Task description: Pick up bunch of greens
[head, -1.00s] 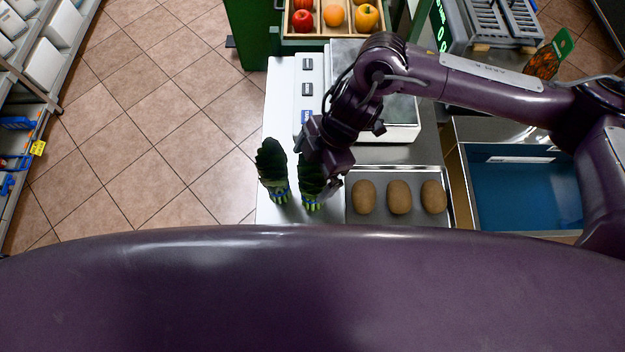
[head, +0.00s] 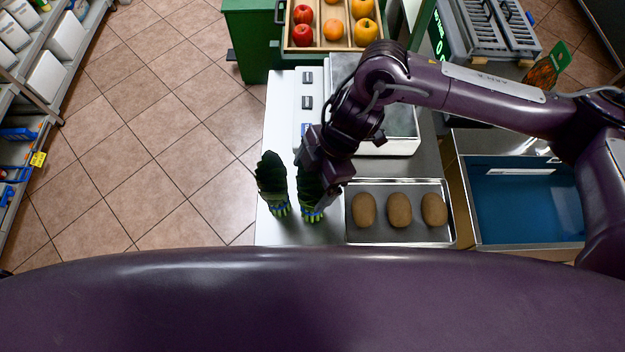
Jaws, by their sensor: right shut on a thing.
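Two dark bunches of greens with blue-green banded stems are at the left end of the counter. The left bunch of greens (head: 271,182) lies free on the white surface. My right gripper (head: 316,190) is over the right bunch of greens (head: 311,212) and shut on it. The gripper hides much of that bunch, and I cannot tell whether it is clear of the surface. My left gripper does not show.
A metal tray (head: 400,238) with 3 brown kiwis (head: 399,210) lies right of the greens. A scale (head: 400,146) stands behind, and a crate (head: 344,48) of fruit is at the back. A blue-bottomed bin (head: 525,205) is at the right. Tiled floor lies left.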

